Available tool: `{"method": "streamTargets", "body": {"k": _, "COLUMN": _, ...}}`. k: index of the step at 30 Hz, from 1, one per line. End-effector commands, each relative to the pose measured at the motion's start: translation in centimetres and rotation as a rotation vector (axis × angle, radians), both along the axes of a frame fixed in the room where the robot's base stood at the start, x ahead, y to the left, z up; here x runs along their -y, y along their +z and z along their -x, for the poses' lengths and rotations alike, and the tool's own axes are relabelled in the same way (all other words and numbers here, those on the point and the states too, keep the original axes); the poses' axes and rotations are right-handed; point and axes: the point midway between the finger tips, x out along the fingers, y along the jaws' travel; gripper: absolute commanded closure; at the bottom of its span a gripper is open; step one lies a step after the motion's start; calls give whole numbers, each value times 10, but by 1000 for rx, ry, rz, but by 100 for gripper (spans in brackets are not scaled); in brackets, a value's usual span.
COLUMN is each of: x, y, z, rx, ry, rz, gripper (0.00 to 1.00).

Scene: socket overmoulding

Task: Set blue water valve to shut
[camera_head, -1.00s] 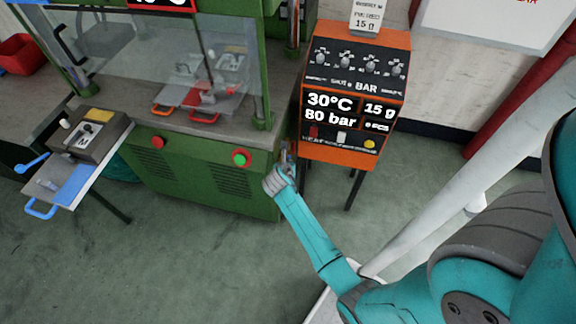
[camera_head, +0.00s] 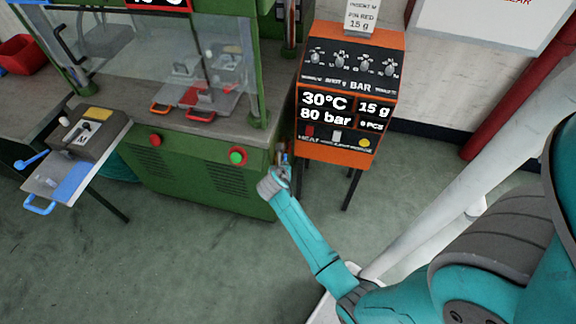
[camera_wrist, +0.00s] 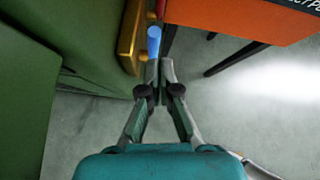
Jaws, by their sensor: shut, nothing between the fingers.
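The blue water valve handle (camera_wrist: 154,42) shows in the wrist view as a short blue bar just beyond my fingertips. It sits beside a brass-coloured block (camera_wrist: 130,35) on the side of the green machine. My gripper (camera_wrist: 161,72) is shut and empty, its tips close below the near end of the blue handle. I cannot tell whether they touch it. In the head view my gripper (camera_head: 283,168) is between the green machine and the orange control box, and the valve is small there and mostly hidden.
The green machine (camera_head: 195,175) stands to the left of my gripper. The orange control box (camera_head: 345,100) stands to the right on dark legs. A red piece (camera_wrist: 160,8) shows beyond the blue handle. The floor in front is clear.

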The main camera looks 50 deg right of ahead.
Motion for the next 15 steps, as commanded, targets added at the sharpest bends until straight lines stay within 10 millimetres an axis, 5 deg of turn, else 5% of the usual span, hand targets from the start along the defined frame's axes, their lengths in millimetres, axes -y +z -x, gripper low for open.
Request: {"method": "streamTargets", "body": {"k": 15, "x": -20, "y": 78, "z": 10, "rx": -4, "ry": 1, "rz": -6, "gripper": 100}}
